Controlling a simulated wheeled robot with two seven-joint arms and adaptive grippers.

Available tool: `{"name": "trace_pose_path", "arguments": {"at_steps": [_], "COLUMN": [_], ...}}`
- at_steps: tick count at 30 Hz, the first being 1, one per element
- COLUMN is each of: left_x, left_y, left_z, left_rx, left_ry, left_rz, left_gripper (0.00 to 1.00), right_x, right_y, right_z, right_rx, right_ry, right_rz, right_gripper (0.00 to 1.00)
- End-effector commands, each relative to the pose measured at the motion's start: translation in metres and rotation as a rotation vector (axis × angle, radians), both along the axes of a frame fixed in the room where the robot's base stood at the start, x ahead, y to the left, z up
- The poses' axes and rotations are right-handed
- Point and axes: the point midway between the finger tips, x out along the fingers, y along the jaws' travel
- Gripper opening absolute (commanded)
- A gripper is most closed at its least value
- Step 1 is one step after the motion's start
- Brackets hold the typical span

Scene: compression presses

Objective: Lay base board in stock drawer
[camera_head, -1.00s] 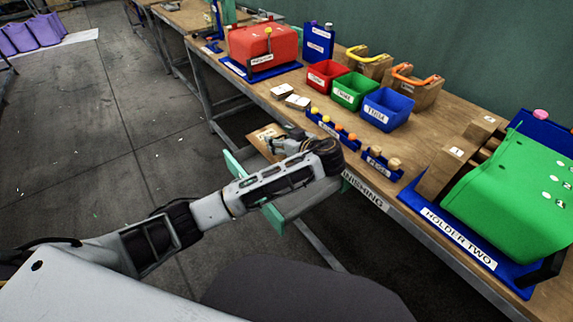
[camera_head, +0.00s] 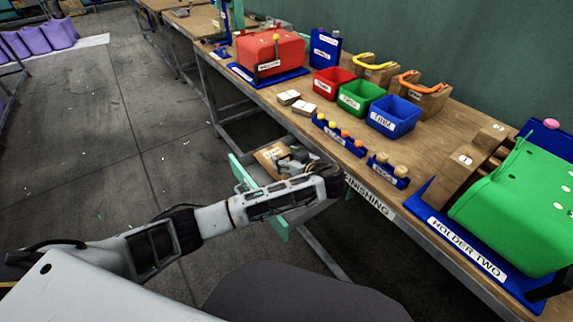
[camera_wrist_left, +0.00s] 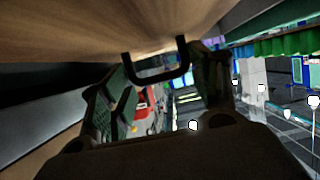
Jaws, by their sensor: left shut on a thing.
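The base board (camera_head: 266,151), a tan wooden plate, is in the head view at the stock drawer. My left gripper (camera_head: 287,161) is shut on it; my arm hides part of both. The stock drawer (camera_head: 240,172) stands pulled out under the bench, its green front facing the aisle. The board appears within the drawer's outline, but I cannot tell whether it touches the bottom. In the left wrist view, a wooden surface with a black U-shaped handle (camera_wrist_left: 157,79) lies by my left gripper's fingers (camera_wrist_left: 165,92). My right gripper is not in view.
The bench edge (camera_head: 362,196) runs close beside the drawer. On the bench are small blue racks (camera_head: 340,136), red, green and blue bins (camera_head: 393,117), a red press (camera_head: 268,52) and a green press (camera_head: 520,215).

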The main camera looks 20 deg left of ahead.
Motion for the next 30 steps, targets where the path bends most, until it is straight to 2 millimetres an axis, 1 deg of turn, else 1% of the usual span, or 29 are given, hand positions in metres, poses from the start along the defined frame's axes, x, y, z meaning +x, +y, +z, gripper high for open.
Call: {"name": "trace_pose_path", "arguments": {"at_steps": [3, 8, 14, 24, 30], "left_x": [0.0, 0.0, 0.0, 0.0, 0.0], "left_y": [0.0, 0.0, 0.0, 0.0, 0.0], "left_z": [-0.013, -0.025, -0.026, -0.028, -0.031], "left_rx": [0.001, 0.001, -0.001, 0.0, 0.0], "left_ry": [0.0, -0.001, -0.001, 0.0, 0.0], "left_rz": [0.0, -0.001, -0.001, -0.001, -0.001], "left_gripper": [0.36, 0.36, 0.36, 0.36, 0.36], "right_x": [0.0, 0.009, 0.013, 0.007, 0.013], "right_y": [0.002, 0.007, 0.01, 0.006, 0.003], "right_z": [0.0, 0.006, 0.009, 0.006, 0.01], "right_rx": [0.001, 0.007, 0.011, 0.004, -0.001], "right_ry": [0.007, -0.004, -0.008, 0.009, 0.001], "right_rz": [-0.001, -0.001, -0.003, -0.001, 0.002], "right_gripper": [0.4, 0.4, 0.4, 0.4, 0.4]}}
